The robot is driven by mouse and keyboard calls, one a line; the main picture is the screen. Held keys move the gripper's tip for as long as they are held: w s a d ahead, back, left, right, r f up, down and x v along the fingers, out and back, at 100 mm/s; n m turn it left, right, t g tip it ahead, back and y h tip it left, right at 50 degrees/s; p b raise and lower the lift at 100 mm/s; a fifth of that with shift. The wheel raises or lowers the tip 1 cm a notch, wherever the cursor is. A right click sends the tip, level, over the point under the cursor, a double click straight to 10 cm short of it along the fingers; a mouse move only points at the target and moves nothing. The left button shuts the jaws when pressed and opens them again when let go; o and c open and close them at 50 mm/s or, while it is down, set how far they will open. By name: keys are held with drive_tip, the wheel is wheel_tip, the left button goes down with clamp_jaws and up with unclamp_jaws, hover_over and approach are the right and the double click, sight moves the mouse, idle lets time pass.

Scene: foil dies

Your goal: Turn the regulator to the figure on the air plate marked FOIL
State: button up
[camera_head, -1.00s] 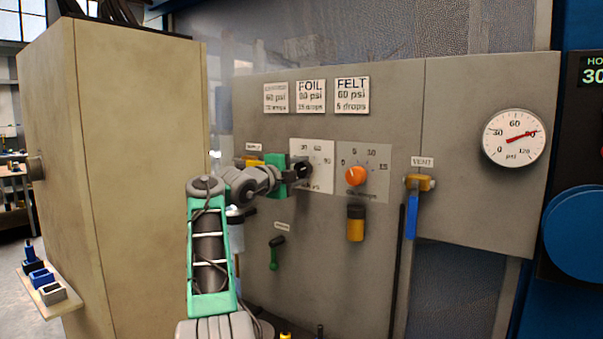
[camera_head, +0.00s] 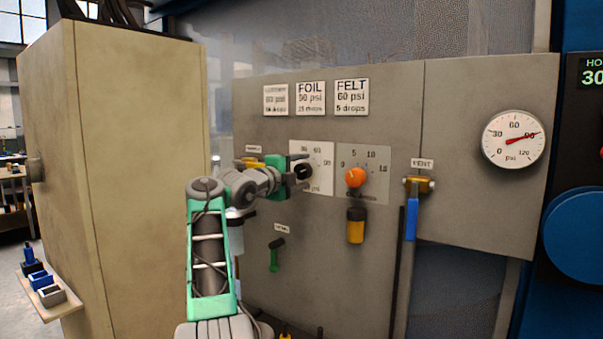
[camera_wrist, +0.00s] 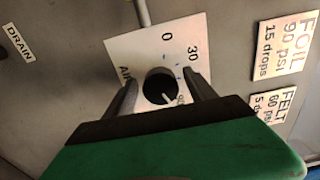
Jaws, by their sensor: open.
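The regulator knob (camera_wrist: 157,84) is black, on a white dial plate (camera_wrist: 140,48) marked 0, 30 and further figures. Its white pointer line aims to the lower right in the wrist view, near a partly hidden figure that looks like 90. My gripper (camera_wrist: 160,88) is open, one finger on each side of the knob; I cannot tell whether either touches it. In the head view my gripper (camera_head: 300,170) covers much of the knob. The FOIL plate (camera_wrist: 284,46) reads 90 psi, 15 drops. The gauge (camera_head: 514,139) needle points near 90.
The FELT plate (camera_head: 352,97) hangs beside FOIL. Right of the regulator is an orange knob (camera_head: 355,178) on its own dial. Further right is the VENT valve with a blue handle (camera_head: 411,217). A green lever (camera_head: 275,254) is below. A beige cabinet (camera_head: 135,160) stands left.

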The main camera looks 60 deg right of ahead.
drive_tip(key=shift+a, duration=0.1)
drive_tip(key=w+a+b, duration=0.1)
drive_tip(key=a+b, duration=0.2)
drive_tip(key=a, duration=0.4)
drive_tip(key=shift+a, duration=0.25)
drive_tip(key=shift+w, duration=0.1)
